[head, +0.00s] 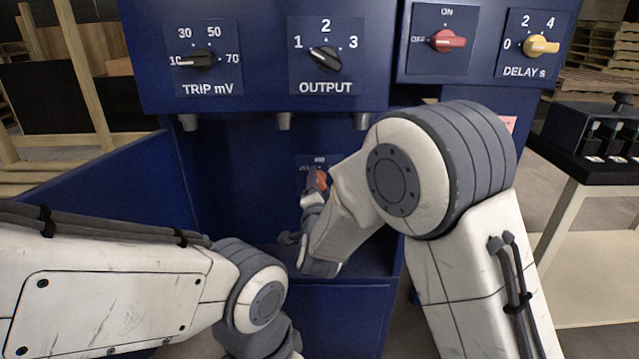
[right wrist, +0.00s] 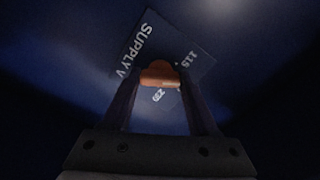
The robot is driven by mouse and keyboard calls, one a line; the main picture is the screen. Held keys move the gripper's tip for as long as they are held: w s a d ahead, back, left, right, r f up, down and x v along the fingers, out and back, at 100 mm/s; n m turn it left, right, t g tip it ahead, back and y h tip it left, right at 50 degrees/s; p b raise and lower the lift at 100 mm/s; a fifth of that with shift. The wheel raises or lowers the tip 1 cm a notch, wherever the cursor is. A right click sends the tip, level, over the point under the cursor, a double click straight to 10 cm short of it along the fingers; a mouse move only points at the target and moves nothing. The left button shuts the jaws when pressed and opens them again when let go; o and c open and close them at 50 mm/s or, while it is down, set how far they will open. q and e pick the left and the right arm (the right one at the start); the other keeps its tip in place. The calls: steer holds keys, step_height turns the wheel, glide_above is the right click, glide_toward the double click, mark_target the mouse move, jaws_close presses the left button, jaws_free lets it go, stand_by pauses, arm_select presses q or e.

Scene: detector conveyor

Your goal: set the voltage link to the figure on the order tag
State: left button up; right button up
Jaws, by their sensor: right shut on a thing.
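The voltage link (head: 321,178) is a small orange-red piece on a dark plate at the back of the blue cabinet's recess. In the right wrist view the link (right wrist: 158,72) sits on the SUPPLY V plate (right wrist: 143,40), between the marks 115 and 230; I cannot tell which one it is set to. My right gripper (right wrist: 160,88) is shut on the link; in the head view the gripper (head: 316,192) is partly hidden by its wrist. A pink tag (head: 508,123), perhaps the order tag, is partly covered by my right arm, its writing unreadable. My left gripper is out of view.
Above the recess are the TRIP mV knob (head: 199,60), OUTPUT knob (head: 326,58), red ON/OFF switch (head: 448,41) and yellow DELAY knob (head: 541,45). The recess has a blue side wall (head: 110,180) at left. A table (head: 600,180) with a black box stands at right.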

steer(key=n+p, duration=0.2)
steer(key=n, duration=0.3)
steer(key=shift+n, duration=0.4)
stand_by(0.4)
steer(key=o, duration=1.4)
steer(key=shift+s, duration=0.1)
steer(key=shift+s+p, duration=1.05)
steer(key=shift+s, duration=4.15)
